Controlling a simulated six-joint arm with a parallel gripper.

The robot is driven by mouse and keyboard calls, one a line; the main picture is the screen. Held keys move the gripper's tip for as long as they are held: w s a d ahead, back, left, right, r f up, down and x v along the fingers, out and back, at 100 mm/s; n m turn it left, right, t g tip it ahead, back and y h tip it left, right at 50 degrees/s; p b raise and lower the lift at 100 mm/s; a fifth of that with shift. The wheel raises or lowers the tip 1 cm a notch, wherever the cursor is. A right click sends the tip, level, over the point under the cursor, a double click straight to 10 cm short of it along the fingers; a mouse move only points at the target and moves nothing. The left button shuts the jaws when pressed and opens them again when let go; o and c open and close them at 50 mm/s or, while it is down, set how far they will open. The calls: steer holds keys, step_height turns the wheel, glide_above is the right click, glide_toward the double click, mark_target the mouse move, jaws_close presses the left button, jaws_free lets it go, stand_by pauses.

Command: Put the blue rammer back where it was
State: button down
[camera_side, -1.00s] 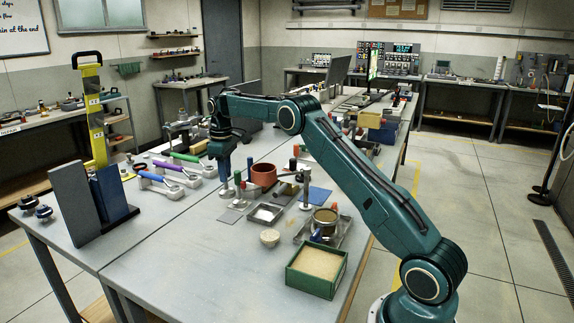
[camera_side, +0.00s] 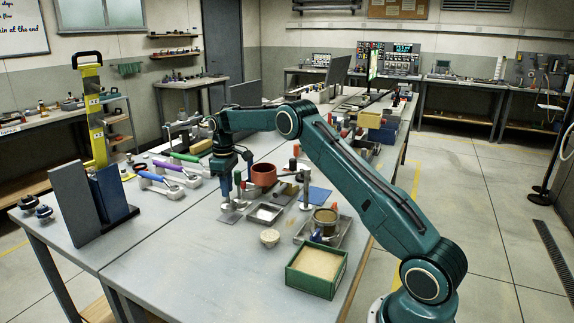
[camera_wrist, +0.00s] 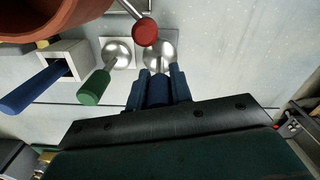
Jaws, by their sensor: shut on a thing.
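The blue rammer has a blue handle (camera_wrist: 158,92) and a round metal foot (camera_wrist: 160,52). In the side view its foot (camera_side: 227,206) is low over, or on, a flat grey plate (camera_side: 232,217); I cannot tell if it touches. The rammer looks upright. My gripper (camera_side: 226,178) is shut on its handle from above; the blue fingers (camera_wrist: 157,82) hide much of it. A green-handled rammer (camera_wrist: 93,87) stands beside it with its metal foot on a pale square. A red-topped one (camera_wrist: 145,32) is close by.
A reddish-brown pot (camera_side: 263,175) stands just right of the rammers. A green box of sand (camera_side: 316,268) is at the near edge. Dark upright panels (camera_side: 75,203) stand at left.

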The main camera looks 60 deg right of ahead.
mark_target(228, 203)
steer(key=shift+f, duration=1.35)
steer(key=shift+f, duration=0.1)
steer(key=c, duration=1.2)
jaws_free()
steer(key=shift+f, duration=0.1)
steer(key=shift+c, duration=0.2)
step_height(228, 203, up, 12)
steer(key=shift+f, duration=0.25)
steer(key=shift+r, duration=0.4)
